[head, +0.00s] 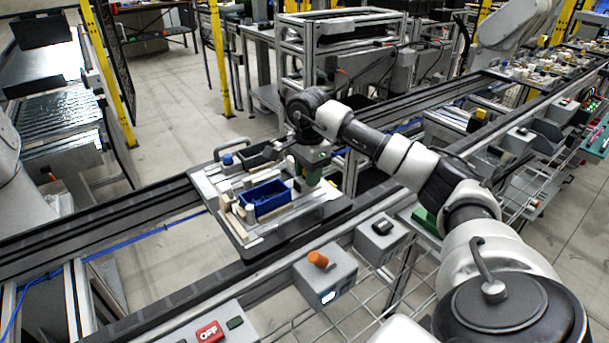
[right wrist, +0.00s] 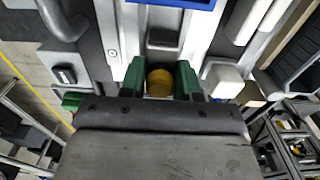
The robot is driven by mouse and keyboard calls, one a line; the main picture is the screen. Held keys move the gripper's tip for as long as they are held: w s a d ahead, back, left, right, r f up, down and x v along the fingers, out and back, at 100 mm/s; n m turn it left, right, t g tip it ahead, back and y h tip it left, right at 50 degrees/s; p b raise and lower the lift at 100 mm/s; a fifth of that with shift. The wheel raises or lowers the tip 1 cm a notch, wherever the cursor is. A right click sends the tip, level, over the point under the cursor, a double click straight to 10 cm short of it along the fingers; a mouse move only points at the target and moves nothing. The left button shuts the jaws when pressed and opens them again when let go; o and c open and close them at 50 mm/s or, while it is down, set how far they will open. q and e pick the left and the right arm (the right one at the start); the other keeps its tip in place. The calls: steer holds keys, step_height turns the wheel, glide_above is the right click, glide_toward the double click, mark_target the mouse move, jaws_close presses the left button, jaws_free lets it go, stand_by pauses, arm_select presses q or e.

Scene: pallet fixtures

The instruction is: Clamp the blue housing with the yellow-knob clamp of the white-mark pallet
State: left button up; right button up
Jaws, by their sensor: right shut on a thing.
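The blue housing (head: 264,197) sits in the fixture on the dark pallet (head: 262,250), and its edge shows at the top of the right wrist view (right wrist: 175,3). My right gripper (head: 310,178) is over the pallet's right part, just beside the housing. In the right wrist view its two green fingers are shut on the yellow knob (right wrist: 159,82), one on each side. In the head view the gripper hides the knob. I cannot tell whether the clamp presses on the housing. My left gripper is not in view.
The pallet sits on the conveyor rails (head: 120,213). A blue knob (head: 227,159) stands at its far left corner. A grey box with an orange knob (head: 318,260) and another grey box (head: 380,236) are in front. An OFF button panel (head: 209,331) is nearest.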

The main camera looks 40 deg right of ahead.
steer(key=shift+a, duration=0.1)
steer(key=shift+w+a+p, duration=0.15)
steer(key=shift+a+p, duration=0.3)
steer(key=shift+a, duration=0.75)
steer(key=o, duration=0.7)
steer(key=shift+d, duration=0.15)
steer(key=shift+r+p, duration=3.05)
steer(key=shift+r, duration=0.95)
